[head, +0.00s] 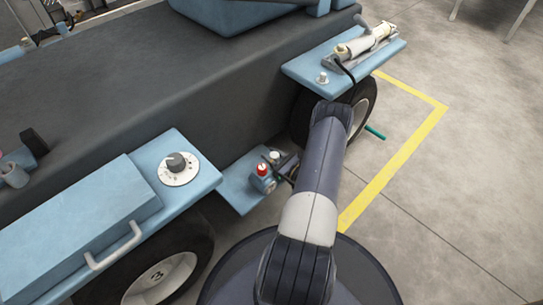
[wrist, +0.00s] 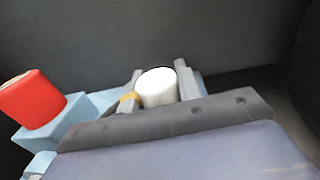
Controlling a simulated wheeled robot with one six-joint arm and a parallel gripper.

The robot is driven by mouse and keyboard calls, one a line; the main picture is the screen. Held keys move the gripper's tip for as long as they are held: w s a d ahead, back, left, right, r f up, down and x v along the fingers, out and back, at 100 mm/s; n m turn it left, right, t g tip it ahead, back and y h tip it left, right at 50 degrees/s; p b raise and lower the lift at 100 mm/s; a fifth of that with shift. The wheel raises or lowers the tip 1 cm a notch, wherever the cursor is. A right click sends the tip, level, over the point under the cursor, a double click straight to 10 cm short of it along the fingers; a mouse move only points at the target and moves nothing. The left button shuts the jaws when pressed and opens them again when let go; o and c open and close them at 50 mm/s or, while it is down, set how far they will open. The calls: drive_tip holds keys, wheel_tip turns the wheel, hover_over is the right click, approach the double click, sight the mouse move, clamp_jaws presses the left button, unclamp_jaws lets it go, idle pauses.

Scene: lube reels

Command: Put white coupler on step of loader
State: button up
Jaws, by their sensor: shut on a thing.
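The white coupler (wrist: 157,88) is a short white cylinder between the two fingers of my gripper (wrist: 159,77) in the wrist view. The gripper is shut on it. In the head view the coupler (head: 274,156) shows as a small pale spot beside my dark gripper (head: 287,168), low at the loader's side. The loader's step (head: 238,186) is a light blue plate between the two wheels. The coupler is over or at the step's far part; I cannot tell whether it touches. My arm hides part of this area.
A red-topped blue block (head: 262,178) stands on the step close to my gripper; its red top (wrist: 32,98) is left in the wrist view. The front wheel (head: 170,275) and rear wheel (head: 360,105) flank the step. A cream-barrelled tool (head: 362,42) lies on the far fender.

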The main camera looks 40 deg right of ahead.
drive_tip(key=o, duration=1)
drive_tip(key=shift+o, duration=0.2)
drive_tip(key=shift+r+p, duration=0.25)
drive_tip(key=shift+p, duration=0.15)
drive_tip(key=s+d+p, duration=0.2)
drive_tip(key=s, duration=1)
drive_tip(key=shift+f+p, duration=0.15)
drive_tip(key=shift+p, duration=0.2)
